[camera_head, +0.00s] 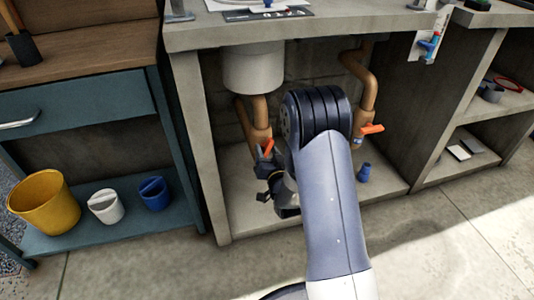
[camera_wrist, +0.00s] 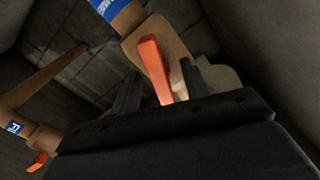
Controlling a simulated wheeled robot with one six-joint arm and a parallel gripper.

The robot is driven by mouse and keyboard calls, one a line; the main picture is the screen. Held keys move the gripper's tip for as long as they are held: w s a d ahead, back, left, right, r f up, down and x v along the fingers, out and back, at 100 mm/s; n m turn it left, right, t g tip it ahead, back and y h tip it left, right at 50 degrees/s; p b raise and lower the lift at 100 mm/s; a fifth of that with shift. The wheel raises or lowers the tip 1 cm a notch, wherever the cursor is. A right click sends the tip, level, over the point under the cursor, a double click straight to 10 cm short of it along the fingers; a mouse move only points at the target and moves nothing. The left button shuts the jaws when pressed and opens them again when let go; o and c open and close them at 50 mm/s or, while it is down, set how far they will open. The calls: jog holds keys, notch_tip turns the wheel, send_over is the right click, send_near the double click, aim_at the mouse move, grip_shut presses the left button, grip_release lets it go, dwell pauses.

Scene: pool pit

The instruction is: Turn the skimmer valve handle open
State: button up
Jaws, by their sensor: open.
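An orange valve handle (camera_head: 268,146) sits on the left brown pipe under the counter. My gripper (camera_head: 266,163) is at this handle, with its fingers open. In the wrist view the orange handle (camera_wrist: 152,62) shows between my two spread finger tips (camera_wrist: 160,75), its lower end hidden behind the gripper body. I cannot tell whether the fingers touch it. A second orange handle (camera_head: 372,129) is on the right pipe, and an orange handle also shows at the lower left of the wrist view (camera_wrist: 38,161). The blue labels are too cropped or small to read, so I cannot tell which valve is the skimmer's.
A white cylinder (camera_head: 253,70) hangs above the left pipe. The concrete counter's left leg (camera_head: 199,150) stands close to my gripper. A small blue object (camera_head: 364,173) stands on the bay floor. A yellow bucket (camera_head: 44,202) is on the teal shelf at left.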

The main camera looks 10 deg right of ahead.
jog(key=shift+w, duration=0.2)
grip_shut()
jog(key=shift+n, duration=2.3)
grip_release()
jog(key=shift+s, duration=0.15)
jog(key=s+d+p, duration=0.1)
jog(key=s+p, duration=0.1)
jog(key=s, duration=0.8)
jog(key=shift+s, duration=0.25)
